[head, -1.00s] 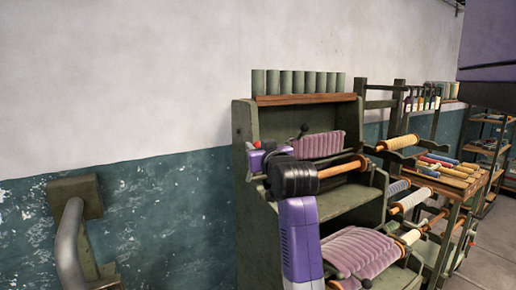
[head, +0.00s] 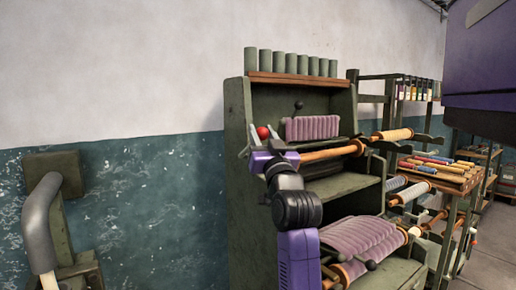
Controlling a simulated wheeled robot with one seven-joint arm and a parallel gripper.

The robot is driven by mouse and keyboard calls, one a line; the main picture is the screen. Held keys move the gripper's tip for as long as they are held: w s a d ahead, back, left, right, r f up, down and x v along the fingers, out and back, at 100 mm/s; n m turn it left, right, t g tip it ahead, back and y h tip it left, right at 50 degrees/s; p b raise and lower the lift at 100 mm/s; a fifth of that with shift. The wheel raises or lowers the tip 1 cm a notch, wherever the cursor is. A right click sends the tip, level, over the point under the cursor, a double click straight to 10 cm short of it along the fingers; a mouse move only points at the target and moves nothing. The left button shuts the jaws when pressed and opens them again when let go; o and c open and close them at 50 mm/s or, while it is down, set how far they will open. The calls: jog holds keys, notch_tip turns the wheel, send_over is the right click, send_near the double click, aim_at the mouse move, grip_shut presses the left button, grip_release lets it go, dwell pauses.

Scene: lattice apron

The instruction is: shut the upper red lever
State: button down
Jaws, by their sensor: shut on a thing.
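The upper red lever shows as a red ball knob (head: 263,132) at the left of the green cabinet's upper bay in the head view. My gripper (head: 261,135) is at this knob, with one finger on each side, shut on it. The lever's stem is hidden behind the fingers and the purple wrist. A pleated mauve roll (head: 312,128) lies just right of the knob, and a black-knobbed lever (head: 299,105) stands above it.
The green cabinet (head: 239,190) has several green cylinders (head: 290,63) on top. A wooden roller (head: 335,153) sticks out close to my wrist. A larger mauve roll (head: 365,240) lies below. A grey curved pipe (head: 38,220) is at left; racks with spools stand at right.

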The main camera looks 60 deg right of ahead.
notch_tip(320, 180, down, 7)
jog(key=s+a+m+h+b, duration=0.1)
jog(key=h+b, duration=0.4)
jog(key=b, duration=0.7)
jog(key=shift+s+a+m, duration=0.2)
jog(key=shift+s+m, duration=0.45)
jog(key=shift+m, duration=0.65)
jog(key=shift+f+b, duration=0.2)
jog(key=shift+b, duration=0.1)
jog(key=c, duration=1)
grip_release()
jog(key=shift+r, duration=0.1)
jog(key=v, duration=0.8)
jog(key=shift+d+b, duration=0.2)
jog(key=shift+b, duration=0.2)
